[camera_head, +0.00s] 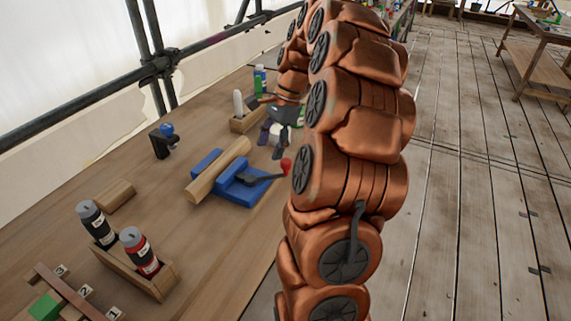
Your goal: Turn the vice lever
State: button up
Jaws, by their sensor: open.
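A blue vice (238,192) sits on the workbench with a wooden bar (212,174) lying across it between its blue parts. Its dark lever (262,180) points to the right and ends in a red knob (287,166). The knob sits close to the edge of my copper arm in the picture. My gripper (271,147) is open, with its dark fingers pointing down, behind the vice and up the picture from the knob. I see nothing between the fingers. Part of the gripper and the bench behind it is hidden by my arm.
A wooden holder (163,281) with a black bottle (95,222) and a red one (139,251) stands front left. A small black stand with a blue knob (167,130) is behind the vice. Green and blue bottles (259,79) stand farther back. Bare bench (215,240) lies before the vice.

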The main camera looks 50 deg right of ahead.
aim_at(286, 161)
jog(key=s+d+f+m+t, duration=0.15)
jog(key=d+m, duration=0.25)
jog(key=d, duration=0.4)
jog(key=shift+g, duration=0.35)
jog(key=shift+d+p+x, duration=0.15)
jog(key=shift+p+x, duration=0.15)
jog(key=shift+x, duration=1.75)
jog(key=shift+d+p+x, duration=0.1)
jog(key=shift+p+x, duration=0.15)
jog(key=shift+x, duration=1.85)
jog(key=shift+w, duration=0.15)
jog(key=shift+c, duration=0.3)
grip_shut()
